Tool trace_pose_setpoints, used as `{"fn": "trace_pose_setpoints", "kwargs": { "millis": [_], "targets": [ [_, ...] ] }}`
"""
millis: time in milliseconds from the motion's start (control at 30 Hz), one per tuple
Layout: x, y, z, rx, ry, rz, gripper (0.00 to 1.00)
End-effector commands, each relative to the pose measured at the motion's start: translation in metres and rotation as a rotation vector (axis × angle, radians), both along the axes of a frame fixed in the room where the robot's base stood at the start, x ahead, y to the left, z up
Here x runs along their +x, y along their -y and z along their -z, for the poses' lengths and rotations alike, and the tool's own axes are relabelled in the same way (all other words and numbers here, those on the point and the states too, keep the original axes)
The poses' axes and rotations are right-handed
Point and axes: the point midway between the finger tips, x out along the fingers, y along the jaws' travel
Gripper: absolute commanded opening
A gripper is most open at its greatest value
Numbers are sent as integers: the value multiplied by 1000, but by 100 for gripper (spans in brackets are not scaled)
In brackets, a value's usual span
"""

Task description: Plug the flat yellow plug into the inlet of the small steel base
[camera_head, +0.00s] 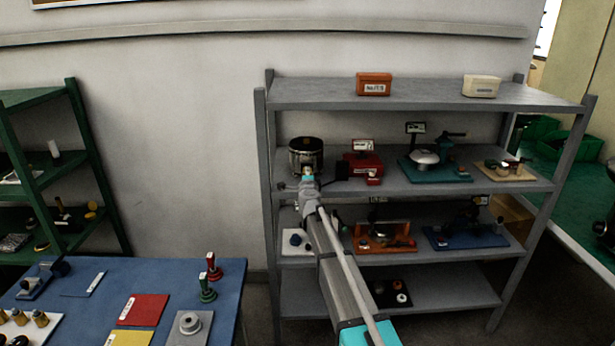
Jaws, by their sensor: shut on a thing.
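My gripper (308,178) is at the left end of the shelf unit's upper middle shelf, directly in front of a dark, shiny round steel body (306,152). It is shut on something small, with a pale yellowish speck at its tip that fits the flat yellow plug. The plug's shape is mostly hidden by the gripper and too small to make out. The round steel body looks like the small steel base. I cannot see its inlet, nor tell whether the plug touches it.
The grey shelf unit (430,90) holds a red device (364,164), a teal-based device (436,172) and a beige-based one (510,172) to the right. An orange device (384,240) sits below. A blue table (225,280) with stamps and coloured plates stands front left.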

Motion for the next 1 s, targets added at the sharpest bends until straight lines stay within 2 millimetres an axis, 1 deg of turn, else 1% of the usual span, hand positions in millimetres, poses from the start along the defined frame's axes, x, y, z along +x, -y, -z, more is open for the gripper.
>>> {"fn": "trace_pose_setpoints", "kwargs": {
  "millis": [867, 900, 967, 1000],
  "targets": [
    [16, 0, 0, 0, 0, 0, 0],
    [16, 0, 0, 0, 0, 0, 34],
    [16, 0, 0, 0, 0, 0, 46],
    [16, 0, 0, 0, 0, 0, 53]
  ]
}}
